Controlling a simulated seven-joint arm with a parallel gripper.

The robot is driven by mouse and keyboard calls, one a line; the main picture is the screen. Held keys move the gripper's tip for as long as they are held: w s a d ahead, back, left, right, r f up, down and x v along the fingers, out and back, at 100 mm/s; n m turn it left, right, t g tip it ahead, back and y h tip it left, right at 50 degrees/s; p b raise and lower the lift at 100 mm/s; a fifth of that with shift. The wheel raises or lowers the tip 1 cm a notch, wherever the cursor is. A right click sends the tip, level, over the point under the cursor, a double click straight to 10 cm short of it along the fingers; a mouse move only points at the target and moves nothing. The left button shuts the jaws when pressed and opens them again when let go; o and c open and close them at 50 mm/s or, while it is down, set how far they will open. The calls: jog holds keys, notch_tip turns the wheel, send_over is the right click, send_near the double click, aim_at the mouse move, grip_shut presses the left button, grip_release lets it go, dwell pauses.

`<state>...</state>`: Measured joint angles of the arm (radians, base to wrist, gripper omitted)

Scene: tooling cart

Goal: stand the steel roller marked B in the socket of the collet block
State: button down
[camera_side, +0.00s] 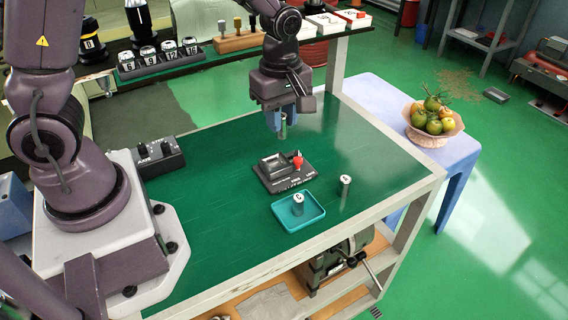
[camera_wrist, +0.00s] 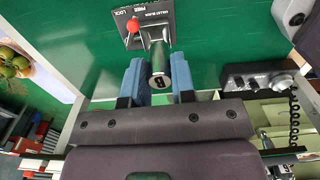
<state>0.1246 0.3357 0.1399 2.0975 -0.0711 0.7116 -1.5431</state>
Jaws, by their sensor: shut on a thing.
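My gripper (camera_side: 282,122) is shut on a steel roller (camera_side: 284,126), above the green cart top and behind the collet block. In the wrist view, the roller (camera_wrist: 158,52) sits between the two blue fingers, and the dark mark on its near white end looks like a B. The black collet block (camera_side: 267,186) stands on the mat with a red-knobbed lever (camera_side: 297,161). In the wrist view, the block (camera_wrist: 188,14) lies beyond the roller, with FREE and LOCK printed on it. I cannot make out its socket clearly. The roller is apart from the block in the side view.
A roller marked A (camera_side: 345,185) stands right of the block. A roller marked C (camera_side: 298,202) stands in a teal tray (camera_side: 281,223) in front. A black control box (camera_side: 160,160) is at the left. The mat's right back is clear.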

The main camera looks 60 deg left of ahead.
jog(key=s+a, duration=0.3)
jog(key=s, duration=0.3)
jog(key=m, duration=0.2)
send_over(275, 154)
jog(key=s+d, duration=0.2)
jog(key=d, duration=0.1)
jog(key=f, duration=1)
jog(key=shift+w+a+f, duration=0.15)
jog(key=shift+a+f, duration=0.1)
jog(key=shift+f, duration=0.1)
jog(key=shift+w+f, duration=0.2)
jog(key=shift+f, duration=0.05)
jog(key=shift+w+f, duration=0.1)
jog(key=shift+f, duration=1.5)
jog(key=shift+f, duration=0.2)
jog(key=c, duration=0.9)
grip_release()
jog(key=shift+c, duration=0.2)
